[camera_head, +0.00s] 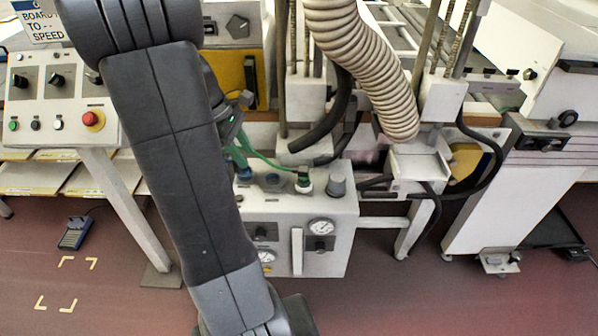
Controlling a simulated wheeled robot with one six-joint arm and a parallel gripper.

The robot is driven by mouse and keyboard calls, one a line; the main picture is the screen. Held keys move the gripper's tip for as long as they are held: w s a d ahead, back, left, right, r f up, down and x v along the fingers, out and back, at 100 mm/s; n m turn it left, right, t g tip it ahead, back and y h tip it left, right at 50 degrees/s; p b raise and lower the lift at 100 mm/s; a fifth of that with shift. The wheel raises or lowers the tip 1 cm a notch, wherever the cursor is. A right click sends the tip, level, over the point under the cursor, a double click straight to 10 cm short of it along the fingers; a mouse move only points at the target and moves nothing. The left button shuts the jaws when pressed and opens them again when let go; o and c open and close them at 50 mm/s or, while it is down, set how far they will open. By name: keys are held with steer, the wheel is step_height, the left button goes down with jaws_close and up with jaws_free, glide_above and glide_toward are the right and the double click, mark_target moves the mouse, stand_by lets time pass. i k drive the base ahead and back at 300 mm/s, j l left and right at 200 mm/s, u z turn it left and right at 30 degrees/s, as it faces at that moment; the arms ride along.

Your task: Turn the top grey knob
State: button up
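A grey round knob (337,186) stands on the top right of a white box (345,225). My dark arm link crosses the left of the view and covers the left part of the box. A dark piece with a small green light, which looks like the end of my arm, shows just past the link's right edge. Green parts below it, perhaps of my gripper (241,163), are mostly hidden by the link. They are left of the grey knob and apart from it. I cannot tell whether the gripper is open or shut.
A ribbed hose (370,65) and black hoses hang behind. A control panel (58,105) with a red button stands left. Floor at front right is clear.

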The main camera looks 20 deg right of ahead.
mark_target(336, 181)
steer(key=l+u, duration=0.8)
steer(key=k+l+u, duration=0.2)
steer(key=u, duration=0.2)
steer(key=k+l+u, duration=0.15)
steer(key=l+u, duration=0.25)
steer(key=k+l, duration=0.3)
steer(key=l, duration=0.15)
steer(key=k+l+u, duration=0.1)
steer(key=k+l, duration=0.2)
steer(key=l, duration=0.2)
